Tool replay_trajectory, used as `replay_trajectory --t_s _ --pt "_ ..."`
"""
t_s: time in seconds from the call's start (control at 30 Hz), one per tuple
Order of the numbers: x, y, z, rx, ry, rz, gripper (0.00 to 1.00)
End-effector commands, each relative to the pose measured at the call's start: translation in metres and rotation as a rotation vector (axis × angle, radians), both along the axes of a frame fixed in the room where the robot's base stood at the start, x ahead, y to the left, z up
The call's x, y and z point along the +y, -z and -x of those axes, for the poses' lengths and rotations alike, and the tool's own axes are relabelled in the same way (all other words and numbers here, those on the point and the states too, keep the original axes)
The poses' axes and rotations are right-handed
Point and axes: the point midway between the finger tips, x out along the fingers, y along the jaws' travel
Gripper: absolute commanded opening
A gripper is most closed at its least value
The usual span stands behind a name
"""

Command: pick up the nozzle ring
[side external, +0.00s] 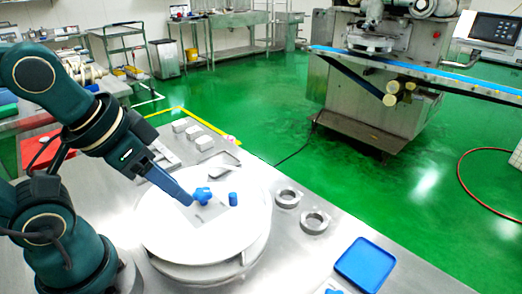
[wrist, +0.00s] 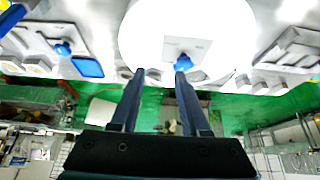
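Two grey metal rings lie on the steel table to the right of the white round plate. One ring (side external: 288,197) is farther back and the other ring (side external: 314,222) nearer; I cannot tell which is the nozzle ring. In the wrist view they are small and unclear near the fingertips. My gripper (side external: 189,202) is over the white plate, left of a blue lobed knob (side external: 203,196), apart from both rings. In the wrist view my gripper (wrist: 160,73) has its two fingers spread with nothing held between them. The knob (wrist: 183,63) appears there by the right fingertip.
The white round plate (side external: 160,240) also bears a short blue cylinder (side external: 233,199). A blue square tray (side external: 365,264) lies at the table's right edge. Small metal blocks (side external: 204,143) and a shallow metal scoop (side external: 226,158) lie behind the plate. Bare table surrounds the rings.

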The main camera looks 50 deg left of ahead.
Motion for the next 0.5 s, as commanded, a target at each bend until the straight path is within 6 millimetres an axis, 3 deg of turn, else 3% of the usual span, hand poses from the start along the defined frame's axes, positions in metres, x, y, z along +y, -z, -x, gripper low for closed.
replay_trajectory --t_s 0.27,0.5 --pt "0.001 -0.001 -0.002 -0.011 -0.029 0.013 0.46" --pt "0.003 -0.042 -0.054 -0.13 -0.128 0.048 0.46"
